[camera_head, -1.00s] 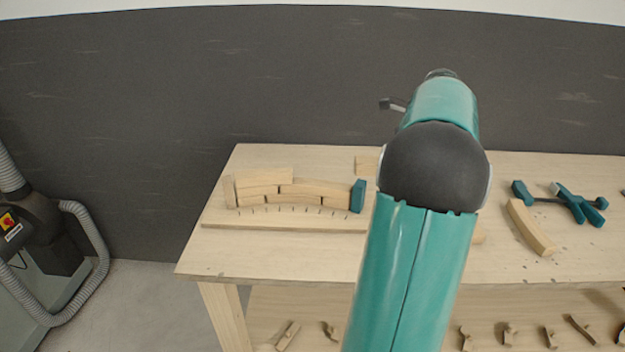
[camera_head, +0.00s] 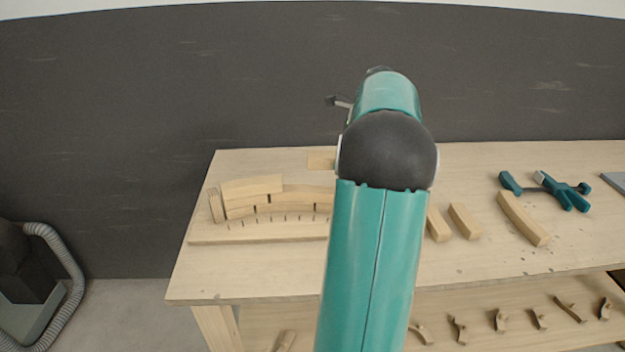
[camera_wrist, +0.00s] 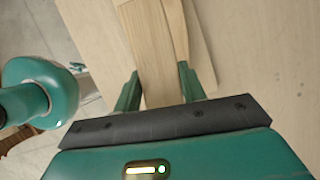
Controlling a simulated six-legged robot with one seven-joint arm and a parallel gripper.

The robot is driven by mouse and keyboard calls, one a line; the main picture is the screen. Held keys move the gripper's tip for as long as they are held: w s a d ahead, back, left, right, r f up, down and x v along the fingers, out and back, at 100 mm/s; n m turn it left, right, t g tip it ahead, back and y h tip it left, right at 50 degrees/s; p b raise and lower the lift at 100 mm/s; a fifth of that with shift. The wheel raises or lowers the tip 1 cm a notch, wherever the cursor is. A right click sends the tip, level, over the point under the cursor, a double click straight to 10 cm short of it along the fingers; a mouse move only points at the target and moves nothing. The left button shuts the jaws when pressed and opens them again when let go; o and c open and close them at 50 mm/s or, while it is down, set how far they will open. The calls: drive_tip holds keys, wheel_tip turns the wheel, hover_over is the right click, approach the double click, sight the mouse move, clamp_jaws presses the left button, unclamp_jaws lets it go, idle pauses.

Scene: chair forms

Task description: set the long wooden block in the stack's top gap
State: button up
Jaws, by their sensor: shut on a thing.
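A pale wooden block (camera_wrist: 157,65) lies between the two fingers of my gripper (camera_wrist: 160,92) in the wrist view, and the gripper is shut on it. It runs away from the fingers, with another wooden strip close along its right side. The stack (camera_head: 262,207) of pale curved blocks stands at the left of the bench in the head view. One block (camera_head: 250,187) lies on its top layer at the left; the top to its right is open. My arm hides the stack's right end and my gripper in the head view. Contact between the held block and the stack cannot be told.
The bench (camera_head: 480,275) also holds short blocks (camera_head: 463,220), a long curved block (camera_head: 523,218) and a teal clamp (camera_head: 560,190) at the right. A flat wooden piece (camera_head: 321,160) lies behind the stack. Small offcuts fill a lower shelf. The bench front is clear.

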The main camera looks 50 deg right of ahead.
approach(311, 188)
drive_tip(key=shift+w+a+f, duration=0.4)
drive_tip(key=shift+a+f, duration=0.25)
drive_tip(key=shift+d+x, duration=0.2)
drive_tip(key=shift+x, duration=0.85)
drive_tip(key=shift+d+x, duration=0.2)
drive_tip(key=shift+x, duration=0.85)
drive_tip(key=shift+s+f, duration=0.1)
drive_tip(key=shift+f, duration=0.15)
drive_tip(key=o, duration=1.1)
